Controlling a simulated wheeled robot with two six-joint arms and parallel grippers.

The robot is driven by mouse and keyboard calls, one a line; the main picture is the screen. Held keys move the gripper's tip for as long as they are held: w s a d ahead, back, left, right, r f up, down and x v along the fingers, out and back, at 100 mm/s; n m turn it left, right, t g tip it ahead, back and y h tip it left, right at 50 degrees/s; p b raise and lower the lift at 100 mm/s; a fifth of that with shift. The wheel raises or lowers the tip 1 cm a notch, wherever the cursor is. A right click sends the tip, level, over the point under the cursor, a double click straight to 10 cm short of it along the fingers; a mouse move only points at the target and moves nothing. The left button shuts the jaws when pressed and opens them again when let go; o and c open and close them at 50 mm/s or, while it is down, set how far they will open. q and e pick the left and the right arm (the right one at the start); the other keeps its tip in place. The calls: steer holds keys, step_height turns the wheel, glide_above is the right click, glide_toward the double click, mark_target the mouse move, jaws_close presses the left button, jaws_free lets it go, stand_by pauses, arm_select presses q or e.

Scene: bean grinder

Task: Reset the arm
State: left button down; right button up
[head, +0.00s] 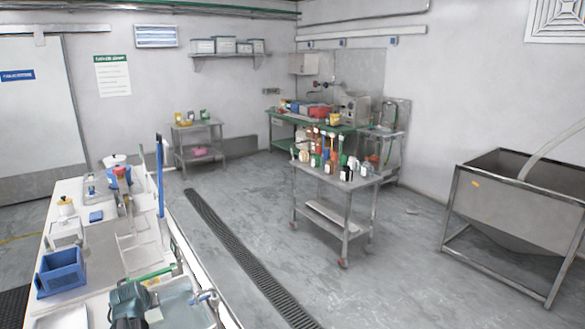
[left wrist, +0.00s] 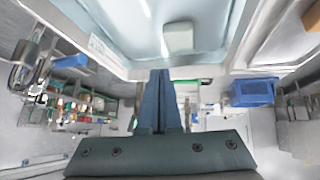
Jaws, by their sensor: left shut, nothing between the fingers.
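My left gripper (left wrist: 165,78) shows in the left wrist view, its two long blue fingers pressed together with nothing between them. Its dark green body fills the bottom middle of that view. In the head view a dark teal part at the bottom left, over the counter by the sink basin (head: 178,304), looks like my left arm. The fingertips cannot be made out there. My right gripper is in neither view. No bean grinder can be clearly made out.
The white counter (head: 70,240) on the left holds a blue bin (head: 61,270), a small blue box (head: 96,217) and a tap (head: 207,297). A cart with bottles (head: 338,182) stands mid-room. A steel hopper (head: 515,215) stands right. The floor between is clear.

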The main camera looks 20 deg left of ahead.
arm_select(q)
steer(key=w+d+f+m+g+h, duration=0.2)
steer(key=d+m, duration=0.1)
steer(key=d, duration=1.3)
steer(key=w+d+f+m+g+h, duration=0.1)
steer(key=d+f+m+h, duration=0.15)
steer(key=d, duration=1.25)
steer(key=s+d+m+g, duration=0.1)
steer(key=s+d+m, duration=0.1)
steer(key=s+d, duration=0.2)
steer(key=s+d+m+g+y, duration=0.1)
steer(key=s+d, duration=0.3)
steer(key=d, duration=0.7)
steer(key=s+d+m+g, duration=0.2)
steer(key=s+d+m, duration=0.1)
steer(key=s+d, duration=0.2)
steer(key=d, duration=0.2)
steer(key=shift+d+f+m+y, duration=0.25)
steer(key=shift+d+m+y, duration=0.05)
steer(key=shift+m+y, duration=0.05)
steer(key=shift+a, duration=0.15)
